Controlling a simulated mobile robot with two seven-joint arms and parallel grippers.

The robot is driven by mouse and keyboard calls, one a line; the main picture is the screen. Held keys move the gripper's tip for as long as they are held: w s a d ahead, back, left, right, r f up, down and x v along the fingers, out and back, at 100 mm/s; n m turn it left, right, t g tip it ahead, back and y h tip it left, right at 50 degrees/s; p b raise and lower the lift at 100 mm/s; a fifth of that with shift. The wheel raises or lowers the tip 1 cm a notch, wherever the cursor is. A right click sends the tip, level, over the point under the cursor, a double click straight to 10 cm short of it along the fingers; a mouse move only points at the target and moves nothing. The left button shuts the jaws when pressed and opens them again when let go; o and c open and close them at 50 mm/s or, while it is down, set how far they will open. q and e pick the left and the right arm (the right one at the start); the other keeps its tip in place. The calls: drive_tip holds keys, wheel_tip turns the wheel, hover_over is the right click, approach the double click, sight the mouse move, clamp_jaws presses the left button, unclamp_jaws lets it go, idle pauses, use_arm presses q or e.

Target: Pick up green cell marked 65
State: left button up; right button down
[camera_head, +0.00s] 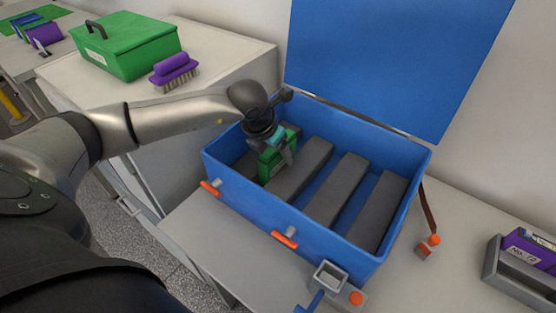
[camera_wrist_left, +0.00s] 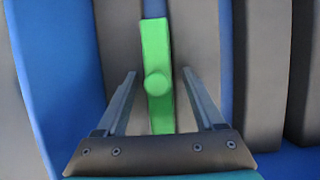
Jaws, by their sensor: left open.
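The green cell (camera_head: 268,169) stands in the blue box (camera_head: 313,236), in a slot between grey dividers toward the left side. In the left wrist view the green cell (camera_wrist_left: 158,42) appears as a narrow upright strip with a round knob on top. My left gripper (camera_head: 277,158) reaches down into the box at the cell. Its open fingers (camera_wrist_left: 159,75) lie one on each side of the cell, with a visible gap on both sides. The gripper hides part of the cell in the head view, and I cannot read any number on it.
The box's blue lid (camera_head: 395,60) stands open behind it. Grey dividers (camera_head: 336,188) fill the box. A green case (camera_head: 125,48) and a purple brush (camera_head: 174,68) sit on the left bench. A purple cell (camera_head: 528,248) sits in a grey holder (camera_head: 508,275) at right.

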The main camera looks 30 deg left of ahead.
use_arm(q)
drive_tip(key=shift+c, duration=0.2)
clamp_jaws()
idle(0.4)
idle(0.8)
drive_tip(key=shift+w+r, duration=0.1)
